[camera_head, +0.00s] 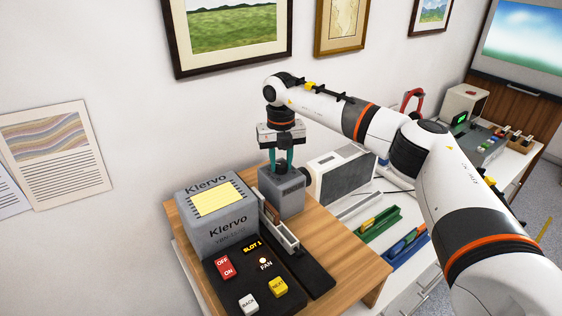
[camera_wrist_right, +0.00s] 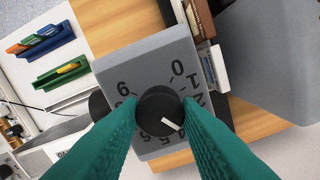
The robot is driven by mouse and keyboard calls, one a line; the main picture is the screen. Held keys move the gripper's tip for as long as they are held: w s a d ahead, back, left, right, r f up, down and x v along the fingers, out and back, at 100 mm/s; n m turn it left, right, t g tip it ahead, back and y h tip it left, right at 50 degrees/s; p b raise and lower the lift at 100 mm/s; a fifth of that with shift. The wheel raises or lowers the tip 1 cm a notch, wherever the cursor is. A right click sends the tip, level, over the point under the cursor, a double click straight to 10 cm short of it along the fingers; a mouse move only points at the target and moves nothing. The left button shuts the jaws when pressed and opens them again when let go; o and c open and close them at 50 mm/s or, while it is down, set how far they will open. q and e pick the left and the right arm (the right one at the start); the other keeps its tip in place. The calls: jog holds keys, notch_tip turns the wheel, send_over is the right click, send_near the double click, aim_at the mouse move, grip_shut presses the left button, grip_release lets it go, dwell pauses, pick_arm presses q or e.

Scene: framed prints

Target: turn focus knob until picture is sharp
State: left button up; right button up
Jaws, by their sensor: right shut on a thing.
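A grey dial housing (camera_head: 285,203) stands beside the grey Kiervo projector body (camera_head: 222,236). In the right wrist view its top (camera_wrist_right: 125,72) carries a round black knob (camera_wrist_right: 157,106) with a white pointer line and a ring of printed numbers. My right gripper (camera_head: 281,160) reaches down from above, its green fingers shut on opposite sides of the knob. The pointer aims to the lower right, past the 2; the number there is partly covered by a finger. The projected picture (camera_head: 527,48) at the upper right shows blue sky over green and looks blurred. My left gripper is not in view.
A control panel with FAN, NEXT and BACK buttons (camera_head: 249,303) lies in front of the projector. A slide tray (camera_head: 278,232) runs beside it. A white box (camera_head: 341,174), green tray (camera_head: 379,224) and blue tray (camera_head: 407,251) stand to the right.

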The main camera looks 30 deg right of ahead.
jog(key=m, duration=0.4)
jog(key=shift+w+r+m, duration=0.1)
jog(key=shift+r+m, duration=0.1)
jog(key=shift+m, duration=0.2)
jog(key=shift+m+b, duration=0.3)
jog(key=shift+m, duration=2.2)
jog(key=shift+d+r, duration=0.1)
jog(key=o, duration=1)
jog(key=shift+c, duration=0.2)
jog(key=shift+f, duration=0.2)
jog(key=shift+r, duration=0.1)
